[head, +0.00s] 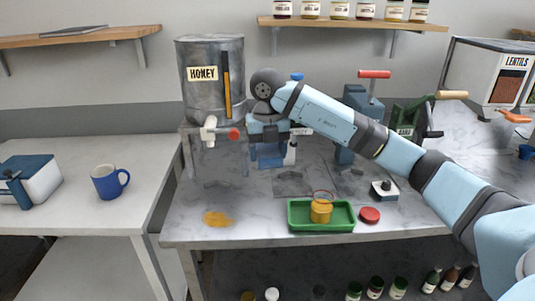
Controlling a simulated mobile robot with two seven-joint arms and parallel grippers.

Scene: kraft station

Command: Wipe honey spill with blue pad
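The honey spill (217,218) is an amber patch on the grey marble table, near its front left edge. My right arm comes in from the right, and its gripper (268,158) points down at the back of the table, beside the honey tank stand. Its fingers are small and blend with blue parts there, so I cannot tell whether they are open or shut. I cannot clearly make out the blue pad; blue shapes show around the gripper. My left gripper is not in view.
A metal honey tank (210,85) with a red-handled tap (212,131) stands behind the spill. A green tray (340,224) with a honey jar (321,209) and a red lid (369,215) are to its right. A blue mug (106,182) stands on the left table.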

